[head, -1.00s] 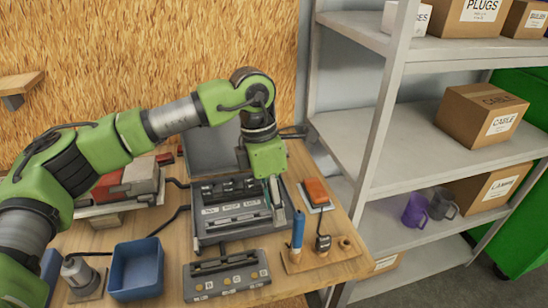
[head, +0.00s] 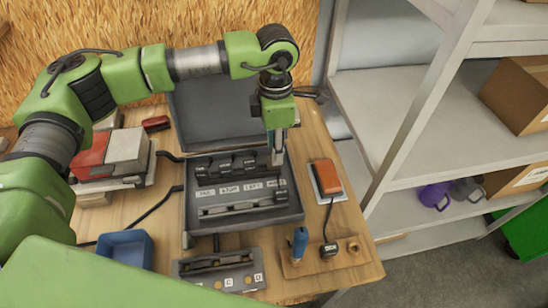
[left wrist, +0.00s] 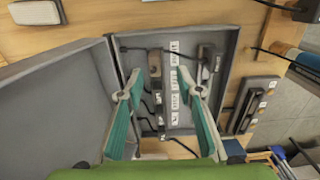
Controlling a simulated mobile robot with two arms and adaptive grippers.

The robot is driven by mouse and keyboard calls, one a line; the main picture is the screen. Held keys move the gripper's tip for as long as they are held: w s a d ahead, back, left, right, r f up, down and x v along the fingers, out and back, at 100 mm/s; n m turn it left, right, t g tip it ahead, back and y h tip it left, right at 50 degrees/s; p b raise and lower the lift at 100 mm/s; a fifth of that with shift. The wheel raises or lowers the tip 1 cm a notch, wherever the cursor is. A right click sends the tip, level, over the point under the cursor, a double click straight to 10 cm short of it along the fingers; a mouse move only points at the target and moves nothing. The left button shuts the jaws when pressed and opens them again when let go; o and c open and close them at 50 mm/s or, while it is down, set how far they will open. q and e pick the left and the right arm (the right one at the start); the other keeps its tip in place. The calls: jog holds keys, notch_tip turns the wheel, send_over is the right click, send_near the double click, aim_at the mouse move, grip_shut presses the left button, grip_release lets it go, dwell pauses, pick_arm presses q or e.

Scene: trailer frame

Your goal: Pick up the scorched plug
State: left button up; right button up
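An open grey case (head: 293,212) stands on the wooden bench and holds a row of black plugs (head: 225,166) with white labels in front of them. I cannot tell which plug is scorched. My left gripper (head: 278,160) points down at the right end of the row and hides part of it. In the left wrist view its teal-padded fingers (left wrist: 160,78) are spread apart with nothing between them. The plug row (left wrist: 155,88) and the case (left wrist: 232,50) lie beyond the fingertips. Contact with a plug cannot be told. My right gripper is not in view.
The raised case lid (head: 215,115) stands behind the row. An orange device (head: 326,177) lies to the right, with a blue-handled tool (head: 299,243) in front. A blue bin (head: 125,248) and a grey socket strip (head: 215,272) are at the front. Metal shelves (head: 400,110) stand right.

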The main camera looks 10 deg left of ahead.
pick_arm(q)
jog(key=shift+w+f, duration=0.15)
jog(key=shift+f, duration=0.45)
jog(key=f+p, duration=0.3)
jog(key=shift+w+a+f, duration=0.2)
jog(key=shift+a+f, duration=0.05)
jog(key=shift+f, duration=0.85)
grip_shut()
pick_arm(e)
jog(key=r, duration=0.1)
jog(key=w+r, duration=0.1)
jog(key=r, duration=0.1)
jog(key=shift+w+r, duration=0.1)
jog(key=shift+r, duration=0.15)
